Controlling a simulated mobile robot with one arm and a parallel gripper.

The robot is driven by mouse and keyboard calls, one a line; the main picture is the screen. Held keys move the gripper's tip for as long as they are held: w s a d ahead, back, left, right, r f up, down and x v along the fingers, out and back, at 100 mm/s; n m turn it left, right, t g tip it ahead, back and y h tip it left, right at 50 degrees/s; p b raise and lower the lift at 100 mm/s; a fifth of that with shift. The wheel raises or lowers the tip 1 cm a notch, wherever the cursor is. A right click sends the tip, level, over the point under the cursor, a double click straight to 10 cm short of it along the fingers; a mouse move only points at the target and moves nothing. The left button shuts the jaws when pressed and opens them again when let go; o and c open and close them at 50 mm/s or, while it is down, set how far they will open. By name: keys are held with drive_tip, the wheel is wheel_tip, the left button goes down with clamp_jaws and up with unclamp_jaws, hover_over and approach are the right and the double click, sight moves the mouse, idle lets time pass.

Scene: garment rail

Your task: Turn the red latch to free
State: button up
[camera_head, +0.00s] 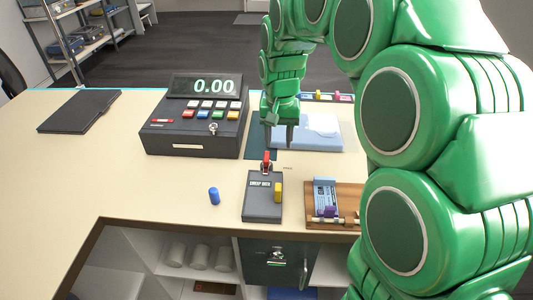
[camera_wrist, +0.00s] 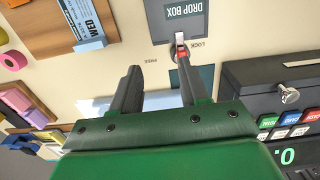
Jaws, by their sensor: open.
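The red latch (camera_head: 266,158) stands at the far edge of the dark grey drop box (camera_head: 260,210). In the wrist view the latch (camera_wrist: 181,48) shows a pale tip and a red part, between the words LOCK and FREE and nearer LOCK. Its exact angle is hard to tell. My gripper (camera_head: 279,136) is open and empty, above the counter just beyond the latch. In the wrist view my gripper (camera_wrist: 158,72) has its right fingertip close to the latch in the picture; I cannot tell if they touch.
A cash register (camera_head: 192,117) stands to the left of my gripper. A pale blue tray (camera_head: 330,133) lies behind. A wooden board (camera_head: 347,194) with a blue card (camera_head: 324,192) is right of the drop box. The front left counter is mostly clear.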

sight(267, 156)
drive_tip(key=w+a, duration=0.1)
drive_tip(key=w+a+f, duration=0.1)
drive_tip(key=w+a, duration=0.1)
drive_tip(key=w, duration=0.1)
drive_tip(key=shift+a+f, duration=0.25)
drive_tip(key=shift+f, duration=4.05)
clamp_jaws()
